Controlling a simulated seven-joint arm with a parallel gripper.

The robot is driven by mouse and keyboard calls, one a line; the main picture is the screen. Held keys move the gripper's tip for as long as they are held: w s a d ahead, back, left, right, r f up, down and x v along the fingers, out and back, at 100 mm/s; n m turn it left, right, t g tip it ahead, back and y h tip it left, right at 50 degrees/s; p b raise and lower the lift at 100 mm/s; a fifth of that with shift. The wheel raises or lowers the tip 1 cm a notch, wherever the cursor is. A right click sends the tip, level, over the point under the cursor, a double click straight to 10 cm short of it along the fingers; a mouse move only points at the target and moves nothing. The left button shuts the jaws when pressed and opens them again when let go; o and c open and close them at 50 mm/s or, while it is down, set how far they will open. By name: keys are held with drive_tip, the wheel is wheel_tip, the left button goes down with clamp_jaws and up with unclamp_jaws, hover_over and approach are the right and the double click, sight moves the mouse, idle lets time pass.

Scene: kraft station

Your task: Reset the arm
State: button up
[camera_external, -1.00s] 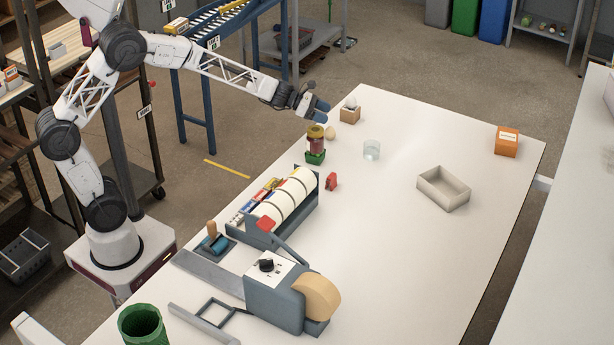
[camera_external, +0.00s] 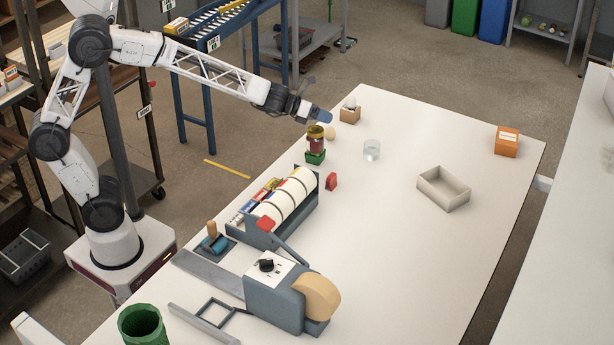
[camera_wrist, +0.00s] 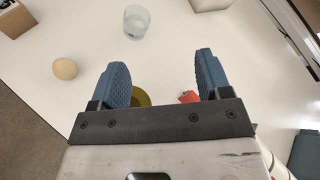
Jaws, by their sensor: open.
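My gripper (camera_external: 322,115) is at the far left end of the white table, above a jar (camera_external: 316,140) on a green block (camera_external: 315,157). In the wrist view my gripper (camera_wrist: 162,78) shows two blue fingers spread apart with nothing held between them. A round yellowish top (camera_wrist: 141,97) shows beside the left finger, partly hidden by it. A red piece (camera_wrist: 188,97) shows near the right finger.
The egg (camera_external: 330,133), glass (camera_external: 371,150) and small wooden box (camera_external: 350,114) stand near my gripper. A grey tray (camera_external: 443,193) and orange box (camera_external: 507,142) stand to the right. A tape dispenser (camera_external: 275,303) and roll rack (camera_external: 262,237) stand in front.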

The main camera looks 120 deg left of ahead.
drive_tip(key=s+d+r+n+g+h, duration=0.15)
drive_tip(key=d+n, duration=0.55)
drive_tip(key=d, duration=0.7)
drive_tip(key=s+d+r+n+g, duration=0.25)
drive_tip(key=d+n, duration=0.35)
drive_tip(key=d, duration=0.9)
drive_tip(key=s+d+f+n+g+h, duration=0.2)
drive_tip(key=s+d+n, duration=0.3)
drive_tip(key=s+d, duration=0.5)
drive_tip(key=s+d+f+n+g+h, duration=0.2)
drive_tip(key=s+d+n, duration=0.3)
drive_tip(key=s+d, duration=0.6)
drive_tip(key=d+h, duration=0.1)
drive_tip(key=d, duration=0.5)
drive_tip(key=shift+s+d+f+g+h, duration=0.15)
drive_tip(key=shift+f+g+h, duration=0.15)
drive_tip(key=shift+h, duration=0.05)
